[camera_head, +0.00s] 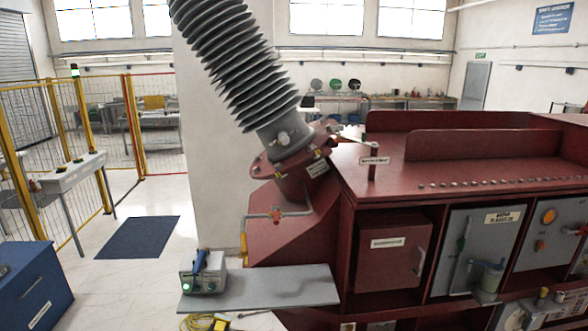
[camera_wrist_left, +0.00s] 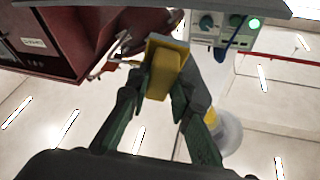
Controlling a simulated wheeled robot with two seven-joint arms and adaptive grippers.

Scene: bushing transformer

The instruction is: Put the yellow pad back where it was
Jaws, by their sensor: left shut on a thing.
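The yellow pad (camera_wrist_left: 167,72), a small block with a grey edge, is in the left wrist view. My left gripper (camera_wrist_left: 163,88) is shut on it, with one dark green finger on each side. The pad is held below the grey shelf edge and near the red transformer body (camera_wrist_left: 95,30), which appears behind it. In the head view I cannot clearly make out the left gripper; small yellow items show at the bottom edge below the shelf. My right gripper is in neither view.
A grey shelf (camera_head: 265,288) juts from the red transformer (camera_head: 290,235), carrying a control box (camera_head: 203,275) with a blue handheld tool. A tilted grey ribbed bushing (camera_head: 240,70) rises above. A blue cabinet (camera_head: 36,285) stands at left.

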